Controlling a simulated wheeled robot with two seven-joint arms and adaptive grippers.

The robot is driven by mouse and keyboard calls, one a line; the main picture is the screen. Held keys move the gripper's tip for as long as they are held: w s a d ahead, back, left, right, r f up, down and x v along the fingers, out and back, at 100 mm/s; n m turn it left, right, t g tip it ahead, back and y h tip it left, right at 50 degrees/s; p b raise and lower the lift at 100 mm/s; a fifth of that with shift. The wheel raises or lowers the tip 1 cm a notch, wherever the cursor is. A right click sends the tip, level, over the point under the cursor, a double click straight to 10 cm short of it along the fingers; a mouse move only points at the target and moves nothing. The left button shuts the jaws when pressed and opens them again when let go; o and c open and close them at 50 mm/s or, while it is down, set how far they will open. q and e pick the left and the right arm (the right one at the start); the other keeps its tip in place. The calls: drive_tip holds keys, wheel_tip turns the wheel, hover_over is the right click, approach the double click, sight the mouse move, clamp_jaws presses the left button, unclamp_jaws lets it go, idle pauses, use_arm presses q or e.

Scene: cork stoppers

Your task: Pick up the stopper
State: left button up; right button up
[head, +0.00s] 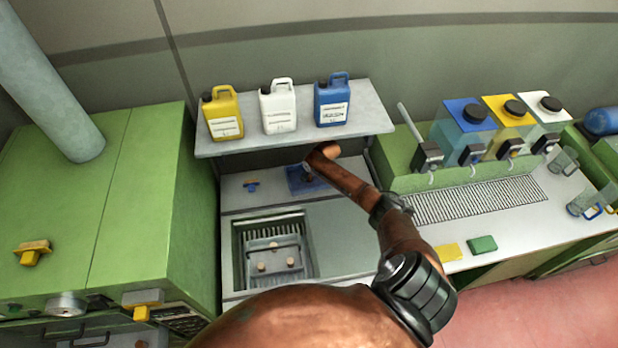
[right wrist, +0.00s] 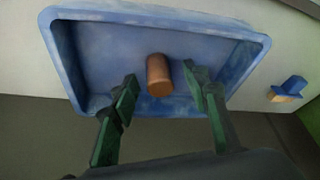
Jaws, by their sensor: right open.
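A brown cylindrical cork stopper (right wrist: 159,75) lies in a shallow blue tray (right wrist: 100,45) in the right wrist view. My right gripper (right wrist: 161,80) is open, one dark green finger on each side of the stopper, with a gap visible on both sides. Whether the tips are level with the stopper cannot be told. In the head view my right arm reaches over the blue tray (head: 298,182) under the shelf; the hand hides part of the tray and the stopper. My left gripper is not in view.
A shelf (head: 355,115) with yellow, white and blue jugs overhangs the tray. A small blue object (head: 251,185) lies left of the tray, also in the right wrist view (right wrist: 290,88). A basin (head: 240,250) in front holds small tan pieces. Coloured dispensers (head: 463,125) stand right.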

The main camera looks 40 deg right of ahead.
drive_tip(key=c, duration=0.8)
drive_tip(key=shift+r, duration=0.1)
